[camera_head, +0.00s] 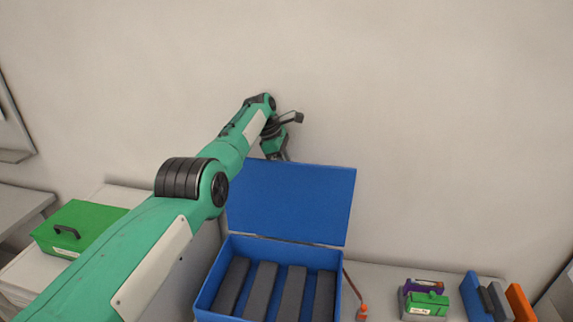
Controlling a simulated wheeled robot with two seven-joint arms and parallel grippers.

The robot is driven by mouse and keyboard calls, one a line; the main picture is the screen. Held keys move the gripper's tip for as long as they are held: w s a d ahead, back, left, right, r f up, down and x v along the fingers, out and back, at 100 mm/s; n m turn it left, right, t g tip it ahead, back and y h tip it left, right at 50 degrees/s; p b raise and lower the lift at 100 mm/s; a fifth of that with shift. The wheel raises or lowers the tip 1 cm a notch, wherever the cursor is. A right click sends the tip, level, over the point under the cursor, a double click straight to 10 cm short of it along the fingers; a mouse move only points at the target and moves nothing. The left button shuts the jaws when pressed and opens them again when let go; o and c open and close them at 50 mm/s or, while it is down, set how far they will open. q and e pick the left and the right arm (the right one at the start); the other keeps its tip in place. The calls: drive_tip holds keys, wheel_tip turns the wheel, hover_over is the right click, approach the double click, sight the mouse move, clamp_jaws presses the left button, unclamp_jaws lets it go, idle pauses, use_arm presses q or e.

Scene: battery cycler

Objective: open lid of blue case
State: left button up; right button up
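The blue case (341,300) stands on the table at the bottom centre. Its lid (295,205) is raised, standing up at the back of the case, so the inside shows. Several dark grey bars lie side by side in the case. My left arm reaches in from the lower left, across the left side of the lid. My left gripper (283,152) is at the lid's top edge, left of its middle. Its fingertips are too small and partly hidden, so I cannot tell whether they touch the lid or are open. My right gripper is not in view.
A green case (85,222) with a dark handle stands at the left. Right of the blue case are a small orange-red item (361,312), a green box (427,303), a purple box (424,286) and upright blue, grey and orange pieces (497,300). A plain wall rises behind.

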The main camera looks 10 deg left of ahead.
use_arm(q)
drive_tip(key=shift+a+r, duration=0.15)
drive_tip(key=shift+r, duration=0.35)
drive_tip(key=b+v, duration=0.2)
drive_tip(key=v, duration=0.3)
drive_tip(key=p+v, duration=0.3)
drive_tip(key=v, duration=0.4)
drive_tip(key=shift+a+r, duration=0.15)
drive_tip(key=shift+r, duration=0.2)
drive_tip(key=shift+s, duration=0.1)
